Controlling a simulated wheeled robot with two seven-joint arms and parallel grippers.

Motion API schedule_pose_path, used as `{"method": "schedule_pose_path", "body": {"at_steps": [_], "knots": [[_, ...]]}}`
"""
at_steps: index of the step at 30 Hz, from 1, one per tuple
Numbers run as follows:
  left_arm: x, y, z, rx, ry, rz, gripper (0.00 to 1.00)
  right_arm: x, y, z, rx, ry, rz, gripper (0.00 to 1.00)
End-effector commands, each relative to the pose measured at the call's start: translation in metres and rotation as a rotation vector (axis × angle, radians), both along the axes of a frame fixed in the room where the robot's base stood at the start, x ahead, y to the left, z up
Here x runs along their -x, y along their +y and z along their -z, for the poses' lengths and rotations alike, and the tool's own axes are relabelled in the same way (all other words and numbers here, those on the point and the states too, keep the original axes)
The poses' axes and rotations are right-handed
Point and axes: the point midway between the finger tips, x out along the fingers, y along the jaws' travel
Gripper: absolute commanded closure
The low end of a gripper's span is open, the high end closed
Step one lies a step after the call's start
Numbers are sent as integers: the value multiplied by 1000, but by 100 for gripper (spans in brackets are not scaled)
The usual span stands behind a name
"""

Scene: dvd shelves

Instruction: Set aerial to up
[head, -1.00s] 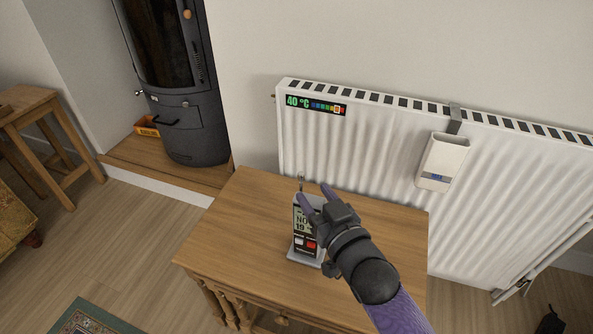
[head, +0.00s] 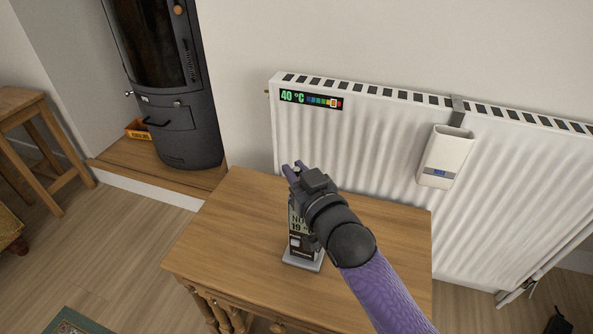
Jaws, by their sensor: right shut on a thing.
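A small upright device (head: 301,245) with a grey base, a screen and buttons stands on the wooden table. My gripper and wrist also cover the upper right of the device. My left gripper is not in view.
The wooden table (head: 225,235) is otherwise bare. A white radiator (head: 370,145) with a hanging humidifier box (head: 445,157) stands behind it. A dark stove (head: 170,90) is at the back left, and a wooden stool (head: 30,120) is at the far left.

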Motion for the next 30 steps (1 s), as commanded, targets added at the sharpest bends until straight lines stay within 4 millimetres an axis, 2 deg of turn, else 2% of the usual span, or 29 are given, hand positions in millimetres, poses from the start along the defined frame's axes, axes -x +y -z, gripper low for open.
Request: {"method": "schedule_pose_path", "body": {"at_steps": [15, 30], "knots": [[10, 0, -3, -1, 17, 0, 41, 0, 0, 0, 0, 0, 0, 100], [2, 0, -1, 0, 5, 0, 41, 0, 0, 0, 0, 0, 0, 100]]}}
